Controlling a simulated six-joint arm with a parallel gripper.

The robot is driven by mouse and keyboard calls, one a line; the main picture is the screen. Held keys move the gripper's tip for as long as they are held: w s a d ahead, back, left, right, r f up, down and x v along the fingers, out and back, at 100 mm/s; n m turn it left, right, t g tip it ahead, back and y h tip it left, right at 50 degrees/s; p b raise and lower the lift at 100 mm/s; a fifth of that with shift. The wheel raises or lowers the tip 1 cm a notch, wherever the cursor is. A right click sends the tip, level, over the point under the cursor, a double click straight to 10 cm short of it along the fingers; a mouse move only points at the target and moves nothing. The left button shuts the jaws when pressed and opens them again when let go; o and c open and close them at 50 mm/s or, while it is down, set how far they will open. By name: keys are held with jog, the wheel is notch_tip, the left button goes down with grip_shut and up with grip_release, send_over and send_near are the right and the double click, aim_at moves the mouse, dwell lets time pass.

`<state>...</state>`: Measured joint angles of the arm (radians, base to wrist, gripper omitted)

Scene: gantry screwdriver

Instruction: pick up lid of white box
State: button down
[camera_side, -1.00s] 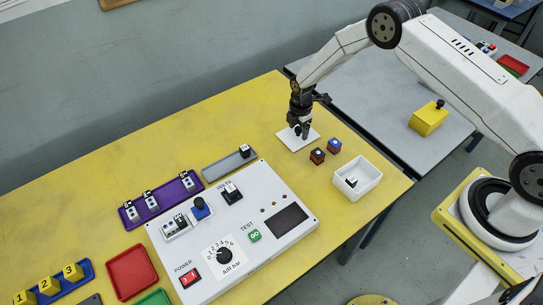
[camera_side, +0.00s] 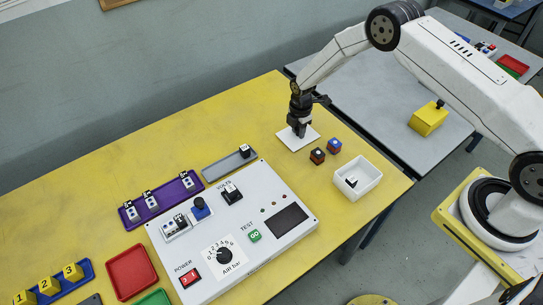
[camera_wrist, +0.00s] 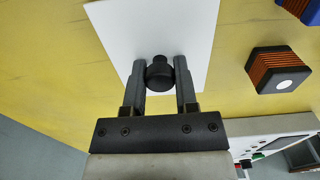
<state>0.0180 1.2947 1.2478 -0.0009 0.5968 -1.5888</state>
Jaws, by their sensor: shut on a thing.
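The lid is a flat white square plate (camera_side: 287,139) lying on the yellow table, with a dark round knob (camera_wrist: 160,73) at its middle in the wrist view. The white plate also fills the top of the wrist view (camera_wrist: 185,22). My gripper (camera_side: 301,131) is down over the lid, its fingers (camera_wrist: 160,80) shut on the knob from both sides. In the side view the fingers hide the knob. The open white box (camera_side: 372,184) stands to the right near the table edge, with a small black and white piece (camera_side: 352,181) inside.
Two small dark cubes, one red-brown (camera_side: 317,156) and one blue (camera_side: 334,146), sit between the lid and the box. A white control panel (camera_side: 258,190) lies in front, with a grey tray (camera_side: 222,167) behind it.

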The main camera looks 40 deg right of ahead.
jog(key=shift+r, duration=0.15)
jog(key=shift+r, duration=0.85)
jog(key=s+r, duration=1.1)
jog(key=s, duration=0.3)
jog(key=shift+a, duration=0.15)
jog(key=shift+s, duration=0.1)
jog(key=s+d, duration=0.2)
jog(key=s, duration=0.7)
jog(key=shift+s+d+r, duration=0.15)
jog(key=shift+s+r, duration=0.1)
jog(key=shift+s, duration=0.15)
jog(key=shift+f, duration=0.25)
